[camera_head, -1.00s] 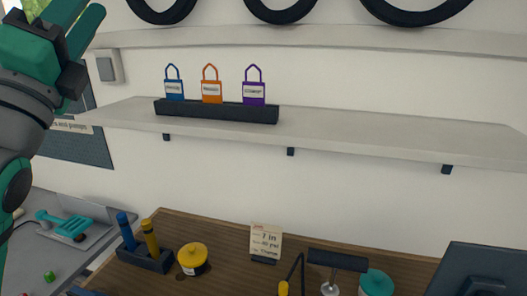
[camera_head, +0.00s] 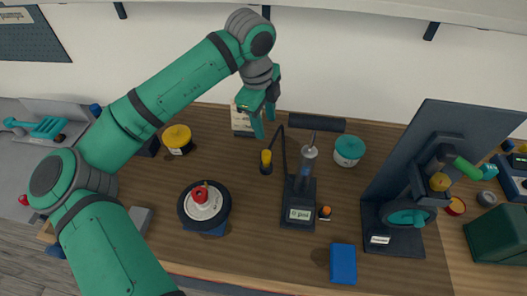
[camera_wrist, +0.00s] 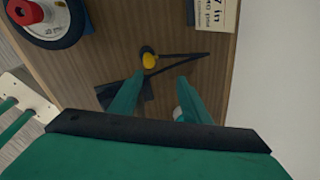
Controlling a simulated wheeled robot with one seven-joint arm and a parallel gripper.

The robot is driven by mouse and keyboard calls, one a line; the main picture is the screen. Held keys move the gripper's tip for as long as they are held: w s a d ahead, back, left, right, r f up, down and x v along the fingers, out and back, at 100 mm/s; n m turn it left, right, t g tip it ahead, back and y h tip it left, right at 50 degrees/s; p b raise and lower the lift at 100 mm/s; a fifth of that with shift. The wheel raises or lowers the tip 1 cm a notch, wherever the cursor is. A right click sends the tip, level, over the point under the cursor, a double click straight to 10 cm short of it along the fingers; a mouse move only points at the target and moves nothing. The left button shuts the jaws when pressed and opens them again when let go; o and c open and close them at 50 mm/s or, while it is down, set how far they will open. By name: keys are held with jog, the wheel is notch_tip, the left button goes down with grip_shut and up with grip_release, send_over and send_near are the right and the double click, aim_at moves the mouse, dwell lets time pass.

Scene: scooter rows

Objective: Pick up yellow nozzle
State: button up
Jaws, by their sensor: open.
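The yellow nozzle (camera_head: 266,157) stands upright in a small dark holder on the brown workbench, left of the black inflator unit (camera_head: 299,212). A thin black hose (camera_head: 283,140) rises beside it. The nozzle also shows in the wrist view (camera_wrist: 149,60), just beyond my fingertips and nearer the left one. My gripper (camera_head: 264,118) is open and empty, pointing down above the bench behind the nozzle in the head view. In the wrist view my gripper (camera_wrist: 160,79) shows both fingers apart, with nothing between the tips. My left finger and palm hide part of the inflator there.
A printed card (camera_head: 242,124) stands close behind my gripper. A wheel with a red-topped hub (camera_head: 204,204), a yellow tub (camera_head: 177,138), a teal tub (camera_head: 349,150), a blue box (camera_head: 343,263) and a dark stand (camera_head: 385,215) surround the area. Bare bench lies in front of the nozzle.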

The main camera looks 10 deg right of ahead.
jog(key=g+y, duration=0.1)
jog(key=y, duration=0.1)
send_over(266, 151)
jog(key=shift+n, duration=0.4)
jog(key=f, duration=0.7)
jog(key=shift+a, duration=0.2)
jog(key=shift+d+f, duration=0.15)
jog(key=shift+f, duration=3.1)
jog(key=shift+c, duration=0.3)
grip_shut()
